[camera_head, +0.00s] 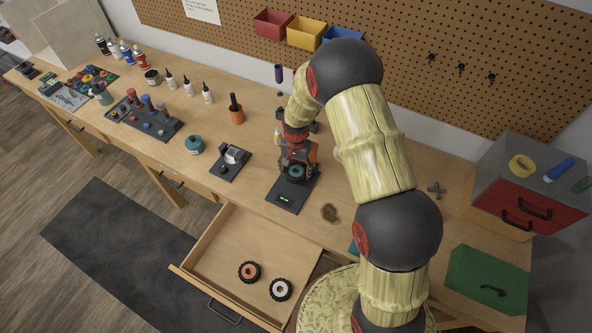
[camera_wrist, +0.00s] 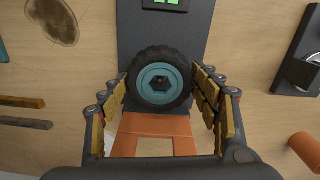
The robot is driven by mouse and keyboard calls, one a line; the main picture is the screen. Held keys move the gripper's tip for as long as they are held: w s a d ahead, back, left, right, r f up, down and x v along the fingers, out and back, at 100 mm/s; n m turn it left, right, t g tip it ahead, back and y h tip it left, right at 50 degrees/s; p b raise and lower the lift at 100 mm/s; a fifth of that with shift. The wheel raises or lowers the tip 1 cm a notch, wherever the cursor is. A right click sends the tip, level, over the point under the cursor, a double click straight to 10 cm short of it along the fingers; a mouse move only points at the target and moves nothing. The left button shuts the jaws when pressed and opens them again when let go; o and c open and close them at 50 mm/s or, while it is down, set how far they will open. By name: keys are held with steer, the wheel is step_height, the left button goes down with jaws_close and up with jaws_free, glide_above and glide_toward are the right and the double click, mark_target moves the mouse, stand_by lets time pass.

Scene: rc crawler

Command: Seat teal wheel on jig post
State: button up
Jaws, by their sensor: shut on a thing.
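The teal wheel, a black tyre with a teal hub, lies hub-up between my fingers in the wrist view (camera_wrist: 160,77); it also shows below my gripper in the head view (camera_head: 296,173). My gripper (camera_head: 297,163) points down over the jig, and its yellow-padded fingers in the wrist view (camera_wrist: 161,88) are shut on the wheel's two sides. The jig (camera_head: 284,198) is a dark plate with a green display; its plate also shows behind the wheel in the wrist view (camera_wrist: 192,32). The post is hidden; I cannot tell whether the wheel is around it.
An open drawer (camera_head: 225,252) below the bench edge holds an orange-hubbed wheel (camera_head: 249,271) and a white-hubbed wheel (camera_head: 281,289). A dark stand (camera_head: 230,164) and a teal round container (camera_head: 194,145) are to the left. A brown stain (camera_head: 330,213) is right of the jig.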

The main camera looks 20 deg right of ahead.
steer(key=shift+f+b, duration=0.95)
steer(key=shift+f, duration=0.45)
steer(key=o, duration=1.2)
steer(key=shift+o, duration=0.2)
steer(key=shift+r, duration=0.1)
step_height(320, 180, up, 12)
